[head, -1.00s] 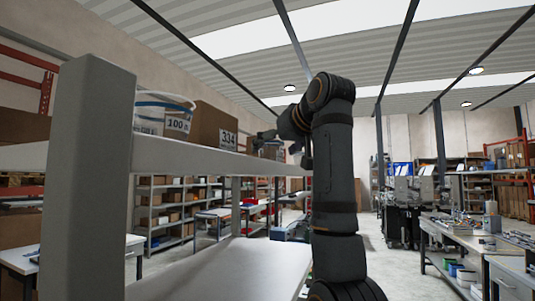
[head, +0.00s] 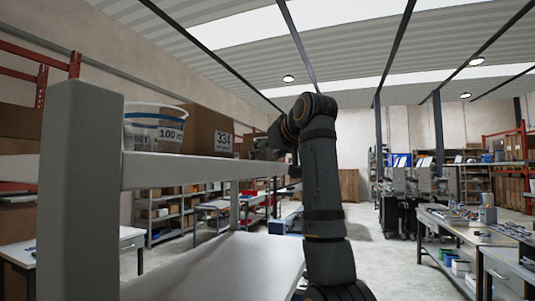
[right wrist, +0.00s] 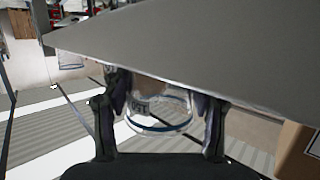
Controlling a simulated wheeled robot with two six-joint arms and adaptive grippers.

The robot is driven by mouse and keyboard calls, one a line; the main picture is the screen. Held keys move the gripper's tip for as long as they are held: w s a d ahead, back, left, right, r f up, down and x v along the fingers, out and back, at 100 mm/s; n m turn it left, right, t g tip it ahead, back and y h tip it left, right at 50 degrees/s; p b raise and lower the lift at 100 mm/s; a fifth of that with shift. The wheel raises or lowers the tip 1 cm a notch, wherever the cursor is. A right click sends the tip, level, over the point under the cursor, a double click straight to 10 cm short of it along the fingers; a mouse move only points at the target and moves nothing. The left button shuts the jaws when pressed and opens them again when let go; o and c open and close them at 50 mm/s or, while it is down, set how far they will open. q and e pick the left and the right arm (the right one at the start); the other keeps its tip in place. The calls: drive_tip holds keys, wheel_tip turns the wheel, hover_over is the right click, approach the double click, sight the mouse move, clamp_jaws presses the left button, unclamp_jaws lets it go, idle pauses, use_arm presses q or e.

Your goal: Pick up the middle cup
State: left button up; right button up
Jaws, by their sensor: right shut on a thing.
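In the right wrist view, my right gripper (right wrist: 162,112) is shut on a clear cup (right wrist: 158,118) with a dark blue band and a printed label. Its fingers sit on either side of the cup, and the shelf board fills the picture just above. In the head view, my right gripper (head: 262,147) is at the shelf beyond the brown box, small and dark. I cannot make out the held cup there. Another clear cup (head: 142,135) with a blue rim and a "100" label stands on the shelf at left. My left gripper is not in view.
A brown box (head: 205,130) labelled 334 stands on the white shelf (head: 175,170), beside the clear cup. A thick white post (head: 80,190) rises at the shelf's near end. A lower board (head: 215,265) lies below. Workbenches (head: 465,235) stand at right across open floor.

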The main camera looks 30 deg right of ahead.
drive_tip(key=shift+r, duration=0.6)
drive_tip(key=s+d+r, duration=0.2)
drive_tip(key=d+r, duration=0.1)
drive_tip(key=r, duration=0.1)
drive_tip(key=s+d+r+p, duration=0.1)
drive_tip(key=s+d+r, duration=0.2)
drive_tip(key=d+r, duration=0.1)
drive_tip(key=s+d+r+p, duration=0.1)
drive_tip(key=s+d+r, duration=0.2)
drive_tip(key=d, duration=0.1)
drive_tip(key=shift+s+r, duration=0.25)
drive_tip(key=shift+r, duration=0.15)
